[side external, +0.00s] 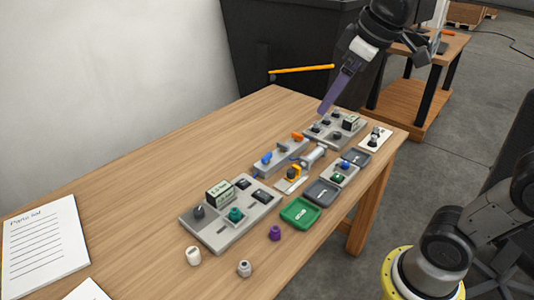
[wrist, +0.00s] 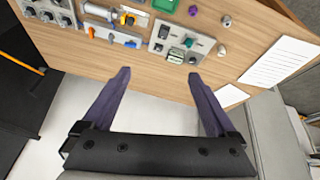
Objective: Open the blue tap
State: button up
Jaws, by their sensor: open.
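The blue tap (side external: 266,158) is a small blue handle on the left end of a narrow grey block (side external: 281,157) on the wooden table. An orange handle (side external: 298,136) sits at the block's other end. In the wrist view the blue tap (wrist: 130,44) and the orange handle (wrist: 92,32) both show near the top. My gripper (side external: 324,108) has long purple fingers and hangs above the table's far side, up and right of the block, apart from it. In the wrist view my gripper (wrist: 159,73) is open, with nothing between its fingers.
A grey panel (side external: 212,237) with a green knob and a display stands nearer the camera. Another panel (side external: 347,123) stands at the far end. A green tray (side external: 300,212) and grey trays line the right edge. A black bin (side external: 290,50) stands behind. The table's left side is mostly clear.

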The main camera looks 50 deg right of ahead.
jog(key=w+d+g, duration=0.1)
jog(key=w+d, duration=0.2)
jog(key=w, duration=0.8)
jog(key=g, duration=0.4)
send_over(267, 155)
notch_tip(267, 155, down, 19)
notch_tip(267, 155, down, 14)
jog(key=shift+r, duration=0.1)
jog(key=c, duration=1.4)
jog(key=shift+o, duration=0.2)
jog(key=shift+m, duration=1.3)
